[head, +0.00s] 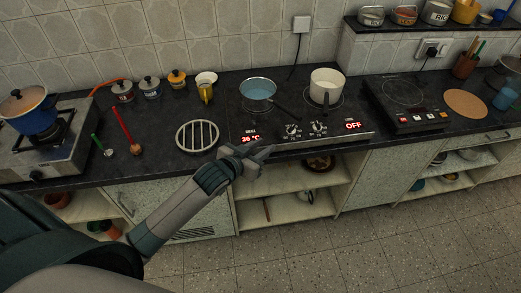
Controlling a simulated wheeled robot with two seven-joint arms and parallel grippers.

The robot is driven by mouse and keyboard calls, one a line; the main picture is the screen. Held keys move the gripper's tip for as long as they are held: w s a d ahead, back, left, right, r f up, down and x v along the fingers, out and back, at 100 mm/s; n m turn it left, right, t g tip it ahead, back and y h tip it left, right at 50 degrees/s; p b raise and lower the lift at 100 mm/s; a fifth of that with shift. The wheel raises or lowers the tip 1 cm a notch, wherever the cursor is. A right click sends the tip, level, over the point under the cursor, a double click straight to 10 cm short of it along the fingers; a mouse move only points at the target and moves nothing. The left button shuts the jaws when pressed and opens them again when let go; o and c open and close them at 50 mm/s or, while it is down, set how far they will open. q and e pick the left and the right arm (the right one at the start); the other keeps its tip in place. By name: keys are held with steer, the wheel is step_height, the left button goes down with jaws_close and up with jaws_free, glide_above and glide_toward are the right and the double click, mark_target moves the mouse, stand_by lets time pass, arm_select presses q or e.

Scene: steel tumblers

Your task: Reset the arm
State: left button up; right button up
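My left arm reaches in from the lower left, and its gripper (264,148) is over the front edge of the black counter, just below the hob's red temperature display (250,139). Its fingers point right and look apart, with nothing seen between them. My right gripper is not in view.
A pan of blue liquid (257,90) and a white pot (327,86) stand on the double hob. A round metal rack (197,136) lies to its left. Farther left are a blue pot (30,112) on a gas stove and a red-handled utensil (125,128). Open shelves (285,209) lie below.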

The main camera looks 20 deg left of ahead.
arm_select(q)
steer(key=shift+s+r, duration=0.25)
steer(key=shift+s, duration=0.25)
steer(key=shift+a, duration=0.1)
steer(key=s+a+f+g+y+b, duration=0.15)
steer(key=s+f, duration=0.35)
steer(key=f, duration=0.8)
steer(key=s+a+f+g+b, duration=0.2)
steer(key=s+f, duration=0.2)
steer(key=f, duration=1)
steer(key=s+a+f+g+y+b, duration=0.15)
steer(key=s+f, duration=0.35)
steer(key=f, duration=0.8)
steer(key=s+d+f+g+b, duration=0.2)
steer(key=s+f+g+b, duration=0.15)
steer(key=s+f, duration=1.5)
steer(key=s+d+f+g, duration=0.1)
steer(key=s+f+g, duration=0.1)
steer(key=s, duration=0.8)
steer(key=s+d+f+g, duration=0.1)
steer(key=s+f, duration=0.3)
steer(key=s, duration=0.6)
steer(key=shift+s+g+b, duration=0.35)
steer(key=shift+g+b, duration=0.1)
steer(key=shift+d+f, duration=0.1)
